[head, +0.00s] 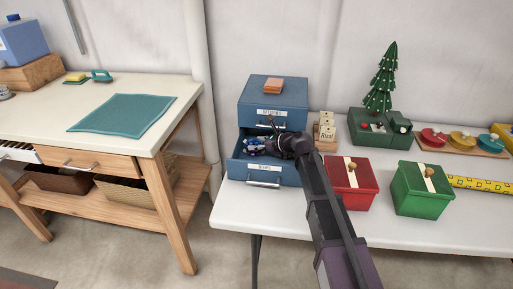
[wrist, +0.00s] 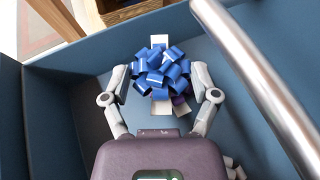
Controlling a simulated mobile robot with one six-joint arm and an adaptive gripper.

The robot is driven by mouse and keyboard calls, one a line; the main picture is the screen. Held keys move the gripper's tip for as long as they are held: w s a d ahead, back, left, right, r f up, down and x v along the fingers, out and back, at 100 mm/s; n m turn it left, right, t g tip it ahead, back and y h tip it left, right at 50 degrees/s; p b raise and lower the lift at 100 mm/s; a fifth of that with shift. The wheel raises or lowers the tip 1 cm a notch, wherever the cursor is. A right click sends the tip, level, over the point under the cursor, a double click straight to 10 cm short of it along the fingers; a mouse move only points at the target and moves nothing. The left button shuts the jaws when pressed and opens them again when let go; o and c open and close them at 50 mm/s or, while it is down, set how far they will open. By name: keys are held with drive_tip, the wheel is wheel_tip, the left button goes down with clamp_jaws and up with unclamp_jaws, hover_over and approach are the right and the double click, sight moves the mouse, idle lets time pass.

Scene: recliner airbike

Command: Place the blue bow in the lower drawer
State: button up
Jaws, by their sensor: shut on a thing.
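The blue bow (wrist: 160,72) is a cluster of shiny blue ribbon loops with white card-like pieces showing at its ends. My gripper (wrist: 161,80) is shut on it, one finger on each side, inside the open lower drawer (wrist: 250,105). I cannot tell whether the bow touches the drawer floor. In the head view the blue drawer cabinet (head: 258,93) stands on the white table, its lower drawer (head: 264,182) pulled out. The bow (head: 256,146) shows at the left of my gripper (head: 270,146) in the drawer, partly hidden.
A wooden workbench (head: 60,120) is at left, across a gap.

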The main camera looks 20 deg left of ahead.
drive_tip(key=shift+f+b, duration=0.35)
drive_tip(key=shift+f, duration=0.1)
drive_tip(key=o, duration=0.6)
drive_tip(key=shift+r, duration=0.2)
drive_tip(key=shift+r+p, duration=0.4)
drive_tip(key=shift+p, duration=0.15)
drive_tip(key=p+v, duration=0.2)
drive_tip(key=v, duration=0.4)
drive_tip(key=p+v, duration=0.2)
drive_tip(key=v, duration=0.3)
drive_tip(key=shift+s+d, duration=0.15)
drive_tip(key=shift+d, duration=0.3)
